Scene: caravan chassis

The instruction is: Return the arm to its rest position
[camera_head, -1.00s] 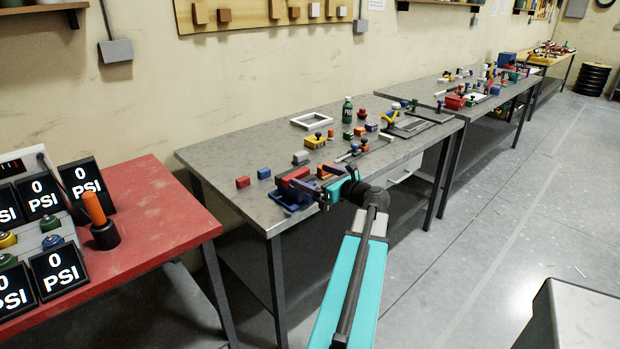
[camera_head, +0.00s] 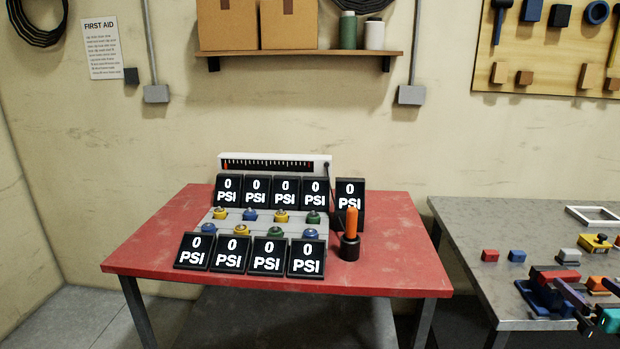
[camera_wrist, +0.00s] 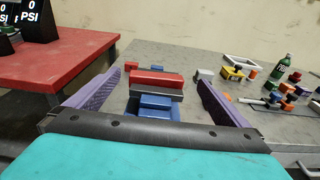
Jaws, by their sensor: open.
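My gripper (camera_wrist: 152,98) shows in the wrist view with its two purple fingers spread apart and nothing between them. Beyond and between the fingers, a blue vise-like fixture (camera_wrist: 152,112) with a red block (camera_wrist: 155,79) on it sits on the grey metal table (camera_wrist: 190,53). In the head view, part of my gripper (camera_head: 578,308) shows at the lower right corner, beside the blue fixture (camera_head: 541,297) near the table's front edge. The rest of my arm is outside the head view.
A red table (camera_head: 380,270) holds a panel of several "0 PSI" displays (camera_head: 267,253) and an orange-handled tool (camera_head: 351,222). A gap separates it from the grey table (camera_head: 475,225). Small blocks (camera_head: 517,255), a white frame (camera_head: 592,216) and a green bottle (camera_wrist: 283,67) stand on the grey table.

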